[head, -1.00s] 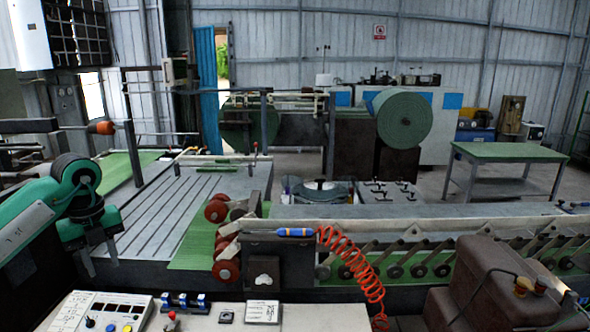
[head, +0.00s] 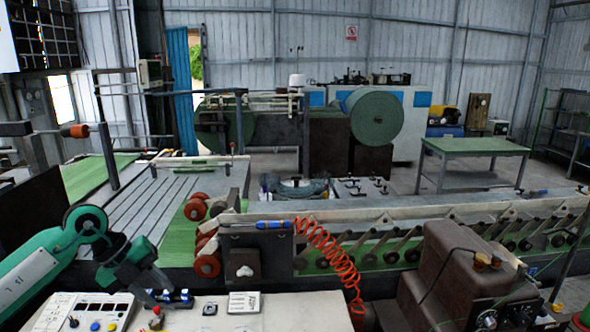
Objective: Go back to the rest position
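My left gripper (head: 162,295) is in the lower left of the head view, at the end of my green arm. Its two fingers are apart, with nothing seen between them. It points down and right, over or in front of the back edge of the control panel's table, by the small blue-topped parts (head: 178,298). I cannot tell whether it touches them. My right gripper is not in view.
A white control box (head: 90,310) with buttons stands on the pale bench (head: 280,312) in front. A red coiled hose (head: 330,255) hangs right of centre. A brown machine housing (head: 450,270) fills the lower right. A green-topped table (head: 475,146) stands farther back.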

